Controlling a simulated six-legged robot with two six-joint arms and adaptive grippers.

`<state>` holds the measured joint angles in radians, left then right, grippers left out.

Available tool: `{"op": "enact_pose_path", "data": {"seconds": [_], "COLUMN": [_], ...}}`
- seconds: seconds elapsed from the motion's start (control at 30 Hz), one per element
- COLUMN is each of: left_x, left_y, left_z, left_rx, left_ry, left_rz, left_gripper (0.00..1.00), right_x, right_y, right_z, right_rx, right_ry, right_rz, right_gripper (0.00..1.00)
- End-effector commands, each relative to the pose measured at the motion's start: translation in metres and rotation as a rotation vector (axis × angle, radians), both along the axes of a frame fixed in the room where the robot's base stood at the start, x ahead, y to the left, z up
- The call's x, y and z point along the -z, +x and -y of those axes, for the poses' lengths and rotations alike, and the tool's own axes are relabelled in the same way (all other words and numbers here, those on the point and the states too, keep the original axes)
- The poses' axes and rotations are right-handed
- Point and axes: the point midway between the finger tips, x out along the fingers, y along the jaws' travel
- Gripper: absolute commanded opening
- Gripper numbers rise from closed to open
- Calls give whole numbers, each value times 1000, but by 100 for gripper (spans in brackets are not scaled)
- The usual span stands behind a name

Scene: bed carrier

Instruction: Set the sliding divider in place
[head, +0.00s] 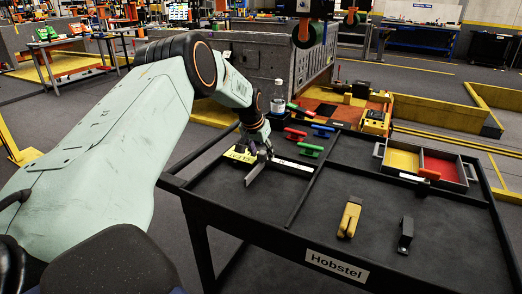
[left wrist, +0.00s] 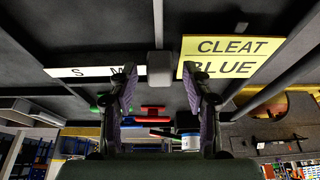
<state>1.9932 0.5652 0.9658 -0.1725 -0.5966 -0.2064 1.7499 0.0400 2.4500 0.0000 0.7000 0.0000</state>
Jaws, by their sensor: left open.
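The sliding divider looks to be the narrow grey bar (head: 257,170) lying on the left section of the black cart top (head: 372,262). In the left wrist view its grey end block (left wrist: 160,68) shows between my fingers, with a bar running up from it. My left gripper (head: 259,150) is open over it; in the left wrist view the fingers (left wrist: 160,78) stand either side of the block, with gaps showing. A white strip with size letters (head: 293,165) and a yellow card reading CLEAT BLUE (left wrist: 233,57) lie beside it. My right gripper is not in view.
Red (head: 295,133), green (head: 311,150) and blue (head: 322,130) cleats lie behind the strip. A tray with yellow and red compartments (head: 470,178) stands at the back right. A yellow tool (head: 349,217) and a dark block (head: 405,235) sit in front. A bottle (head: 278,97) stands behind.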

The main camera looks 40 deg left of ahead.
Motion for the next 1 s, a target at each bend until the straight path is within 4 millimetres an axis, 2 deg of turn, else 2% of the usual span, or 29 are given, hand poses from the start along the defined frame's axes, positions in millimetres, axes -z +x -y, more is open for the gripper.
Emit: {"op": "enact_pose_path", "data": {"seconds": [0.27, 0.8, 1.0], "left_x": [-23, -99, -110], "left_y": [-8, -39, -45], "left_z": [2, 10, 11], "left_rx": [1, 1, 0], "left_ry": [-1, 0, 0], "left_rz": [2, 3, 1], "left_gripper": [49, 49, 49], "right_x": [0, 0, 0], "right_y": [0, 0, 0], "right_z": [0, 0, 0], "right_rx": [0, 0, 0], "right_ry": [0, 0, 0], "right_rz": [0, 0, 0], "right_gripper": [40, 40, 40]}}
